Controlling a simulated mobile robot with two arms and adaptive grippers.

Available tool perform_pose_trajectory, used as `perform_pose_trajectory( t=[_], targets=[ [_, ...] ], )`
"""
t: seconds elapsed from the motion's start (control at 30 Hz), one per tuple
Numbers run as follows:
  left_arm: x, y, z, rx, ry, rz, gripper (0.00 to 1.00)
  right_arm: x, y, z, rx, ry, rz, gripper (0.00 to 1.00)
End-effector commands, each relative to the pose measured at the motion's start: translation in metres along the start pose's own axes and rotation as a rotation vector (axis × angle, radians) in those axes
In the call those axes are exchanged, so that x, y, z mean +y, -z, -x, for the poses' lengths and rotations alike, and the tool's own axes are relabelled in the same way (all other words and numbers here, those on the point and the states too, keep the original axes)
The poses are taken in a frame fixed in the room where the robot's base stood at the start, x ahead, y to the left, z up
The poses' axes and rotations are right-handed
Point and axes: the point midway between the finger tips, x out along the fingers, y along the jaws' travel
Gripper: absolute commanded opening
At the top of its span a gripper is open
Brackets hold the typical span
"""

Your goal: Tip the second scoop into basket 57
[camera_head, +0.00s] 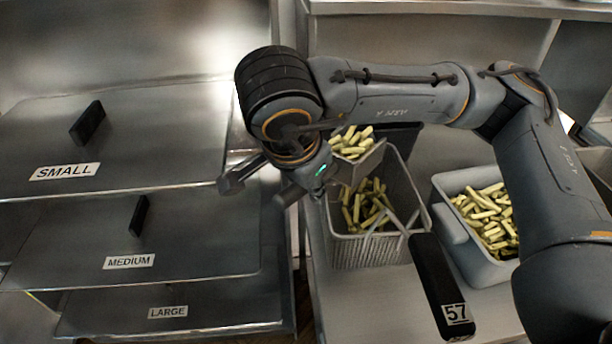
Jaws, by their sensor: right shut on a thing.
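Basket 57 (365,252) is a grey wire fry basket in the middle of the view. Pale yellow fries lie in it, and its black handle (437,280) with the "57" label points toward the front. My right gripper (260,186) is beside the basket's back left corner, shut on the scoop. The scoop (362,165) is grey, holds fries, and is above the back left part of the basket. The scoop's handle is mostly hidden by my gripper and wrist. My left gripper is not in view.
A grey bin of fries (450,225) stands right of the basket, partly behind my right arm. On the left are stepped metal drawers or lids labelled SMALL (64,171), MEDIUM (129,261) and LARGE (168,312). Bare steel counter shows in front of the basket.

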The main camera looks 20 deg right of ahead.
Motion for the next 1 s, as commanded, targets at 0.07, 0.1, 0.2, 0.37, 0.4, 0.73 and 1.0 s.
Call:
perform_pose_trajectory(
  t=[0.07,0.1,0.2,0.37,0.4,0.73,1.0],
  targets=[
    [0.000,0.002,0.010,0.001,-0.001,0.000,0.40,-0.001,0.005,0.005,-0.020,-0.003,-0.009,0.00],
    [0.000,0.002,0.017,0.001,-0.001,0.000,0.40,-0.002,0.009,0.009,-0.042,-0.006,-0.014,0.00],
    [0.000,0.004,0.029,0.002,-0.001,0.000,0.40,-0.004,0.015,0.015,-0.092,-0.011,-0.022,0.00],
    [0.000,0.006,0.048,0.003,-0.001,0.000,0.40,-0.006,0.026,0.025,-0.174,-0.020,-0.036,0.00],
    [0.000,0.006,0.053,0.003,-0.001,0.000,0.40,-0.007,0.029,0.028,-0.194,-0.021,-0.040,0.00],
    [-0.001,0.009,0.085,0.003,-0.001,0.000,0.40,-0.013,0.054,0.046,-0.375,-0.037,-0.074,0.00],
    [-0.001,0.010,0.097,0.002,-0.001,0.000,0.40,-0.018,0.082,0.058,-0.543,-0.051,-0.103,0.00]
  ],
)
